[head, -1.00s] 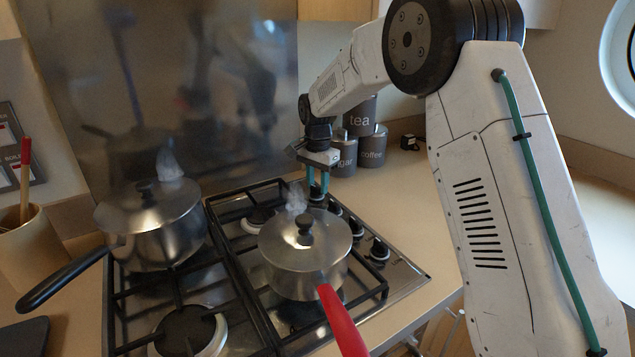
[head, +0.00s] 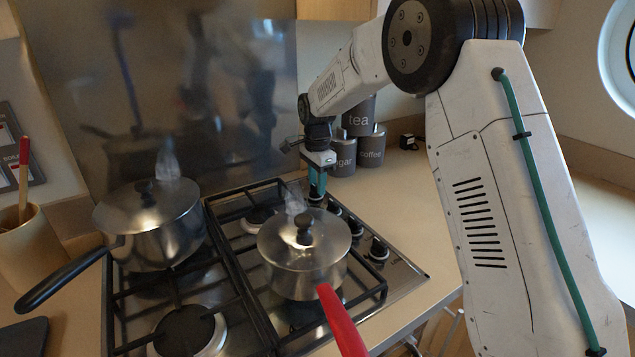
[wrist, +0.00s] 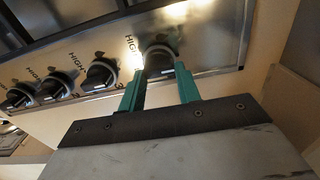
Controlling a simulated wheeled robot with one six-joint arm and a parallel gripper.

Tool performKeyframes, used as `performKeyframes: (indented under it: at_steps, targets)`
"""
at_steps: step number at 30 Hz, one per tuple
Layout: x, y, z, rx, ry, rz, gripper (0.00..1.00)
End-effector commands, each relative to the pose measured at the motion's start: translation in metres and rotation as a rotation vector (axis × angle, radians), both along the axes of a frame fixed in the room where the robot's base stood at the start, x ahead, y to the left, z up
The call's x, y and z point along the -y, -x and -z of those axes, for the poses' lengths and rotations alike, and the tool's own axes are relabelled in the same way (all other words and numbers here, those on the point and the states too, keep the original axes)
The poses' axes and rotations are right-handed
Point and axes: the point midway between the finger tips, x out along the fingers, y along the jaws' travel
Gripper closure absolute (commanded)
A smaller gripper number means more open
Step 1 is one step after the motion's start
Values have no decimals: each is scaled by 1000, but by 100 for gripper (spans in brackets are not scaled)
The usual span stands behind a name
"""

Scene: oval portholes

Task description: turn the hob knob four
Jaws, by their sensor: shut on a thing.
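A row of black hob knobs runs along the right side of the hob. The knob at the far end, between my fingers, shows in the wrist view (wrist: 160,60). My gripper (head: 317,192), with teal fingers, points down at this knob and is shut on it. In the wrist view my fingers (wrist: 163,85) stand on either side of the knob. In the head view my fingers mostly hide it. The other knobs, such as the nearest one (head: 378,251), are free.
A steaming lidded pan with a red handle (head: 290,270) stands left of the knobs. Another steaming pan with a black handle (head: 160,240) is at the left. Grey tea, sugar and coffee canisters (head: 371,150) stand just behind my gripper.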

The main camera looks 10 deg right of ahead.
Motion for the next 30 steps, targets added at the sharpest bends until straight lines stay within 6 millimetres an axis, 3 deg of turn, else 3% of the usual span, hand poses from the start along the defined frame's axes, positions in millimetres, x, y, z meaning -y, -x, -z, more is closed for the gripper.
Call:
performKeyframes:
  at_steps: [4, 5, 7, 17, 30]
  targets:
    - [0, -1, -1, 4, -1, 0, 90]
    - [0, -1, -1, 4, -1, 0, 61]
    - [0, -1, -1, 4, -1, 0, 45]
    - [0, -1, -4, 2, -1, -1, 45]
    - [0, -1, -69, 5, -1, -1, 45]
